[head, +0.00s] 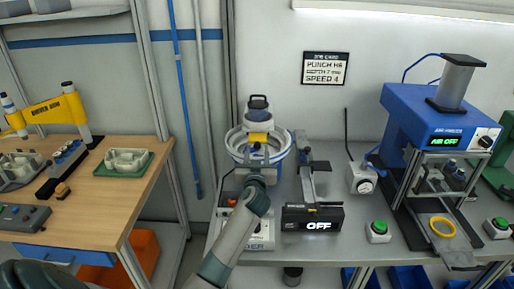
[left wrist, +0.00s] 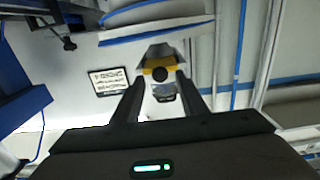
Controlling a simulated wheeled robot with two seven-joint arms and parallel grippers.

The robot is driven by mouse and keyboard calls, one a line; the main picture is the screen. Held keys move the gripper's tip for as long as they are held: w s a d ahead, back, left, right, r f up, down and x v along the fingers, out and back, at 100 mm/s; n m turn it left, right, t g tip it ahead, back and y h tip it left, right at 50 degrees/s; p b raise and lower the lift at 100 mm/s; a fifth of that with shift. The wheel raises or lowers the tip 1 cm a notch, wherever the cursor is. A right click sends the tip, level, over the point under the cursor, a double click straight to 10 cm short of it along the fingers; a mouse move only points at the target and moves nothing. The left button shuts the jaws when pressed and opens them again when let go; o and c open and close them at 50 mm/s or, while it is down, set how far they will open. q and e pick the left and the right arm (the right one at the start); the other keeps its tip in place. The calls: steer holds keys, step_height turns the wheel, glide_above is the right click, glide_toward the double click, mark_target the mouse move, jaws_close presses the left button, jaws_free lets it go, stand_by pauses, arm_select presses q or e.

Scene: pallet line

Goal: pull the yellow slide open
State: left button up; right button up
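The yellow slide (head: 258,138) sits on the front of the hopper above the round white-and-blue bowl (head: 233,144). In the left wrist view the yellow slide (left wrist: 152,66) has a round black knob (left wrist: 160,74) facing me. My left gripper (head: 257,158) is in front of and a little below the slide. Its two fingers (left wrist: 160,80) stand apart, one on each side of the knob, with gaps visible between. Whether the fingertips reach past the knob cannot be told. My right gripper is in neither view.
A black box reading OFF (head: 318,226) and a narrow track (head: 308,180) stand right of the bowl. Farther right are a gauge (head: 364,182), a green button (head: 378,230) and a blue press (head: 422,122). A wooden table (head: 103,205) is at left.

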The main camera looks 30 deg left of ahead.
arm_select(q)
steer(key=shift+x, duration=0.75)
jaws_close()
steer(key=v, duration=0.5)
steer(key=shift+s+f, duration=0.1)
steer(key=shift+f, duration=0.1)
jaws_free()
steer(key=shift+d, duration=0.1)
steer(key=shift+s+r, duration=0.15)
steer(key=shift+r, duration=0.05)
steer(key=shift+f, duration=0.1)
